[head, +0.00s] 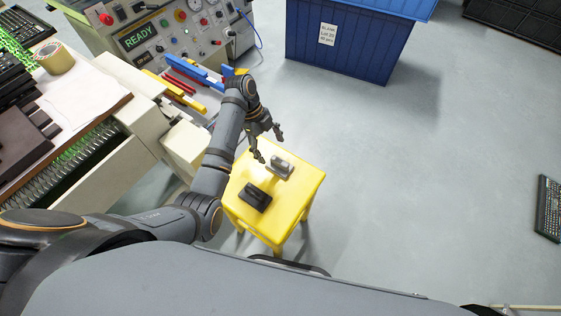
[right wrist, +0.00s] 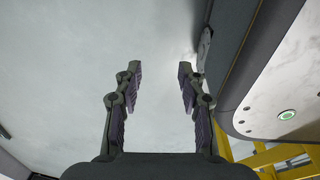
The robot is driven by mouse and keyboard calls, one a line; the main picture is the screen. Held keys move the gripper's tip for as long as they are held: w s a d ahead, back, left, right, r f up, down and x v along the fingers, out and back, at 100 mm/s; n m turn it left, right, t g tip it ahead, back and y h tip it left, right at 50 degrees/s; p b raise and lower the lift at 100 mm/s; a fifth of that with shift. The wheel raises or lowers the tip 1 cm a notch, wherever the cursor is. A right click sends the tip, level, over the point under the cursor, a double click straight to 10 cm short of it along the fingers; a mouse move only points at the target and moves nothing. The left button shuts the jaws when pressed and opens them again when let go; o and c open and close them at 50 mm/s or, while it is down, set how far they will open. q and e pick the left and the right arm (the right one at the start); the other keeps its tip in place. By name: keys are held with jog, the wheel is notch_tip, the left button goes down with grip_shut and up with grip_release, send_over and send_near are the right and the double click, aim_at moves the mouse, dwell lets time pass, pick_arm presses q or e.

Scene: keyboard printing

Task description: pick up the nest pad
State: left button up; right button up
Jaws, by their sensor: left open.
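A yellow stool (head: 303,178) stands in front of me in the head view. On it lie a light grey block-like piece (head: 281,167) and a black piece (head: 255,196); I cannot tell for certain which is the nest pad. My left gripper (head: 269,147) is open, fingers pointing down, at the stool's far edge, close to the grey piece. It holds nothing that I can see. My right gripper (right wrist: 159,85) is open and empty in the right wrist view, with bare floor beyond its fingers. It is outside the head view.
A machine with a control panel (head: 165,37) and a worktable stand at left. Red, blue and yellow handled tools (head: 190,78) lie beside my left arm. A blue bin (head: 345,45) stands at the back. A keyboard (head: 549,208) lies at far right. The floor between is clear.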

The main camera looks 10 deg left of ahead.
aim_at(279, 160)
pick_arm(q)
jog(key=shift+x, duration=0.95)
jog(key=shift+d+f, duration=0.2)
jog(key=shift+f, duration=0.45)
jog(key=x, duration=0.2)
jog(key=b+x, duration=0.1)
jog(key=x, duration=0.2)
jog(key=shift+w+d, duration=0.15)
jog(key=shift+w, duration=0.1)
jog(key=c, duration=1.3)
jog(key=shift+o, duration=0.2)
pick_arm(e)
jog(key=w, duration=0.4)
jog(key=shift+w+a, duration=0.1)
jog(key=shift+a, duration=0.15)
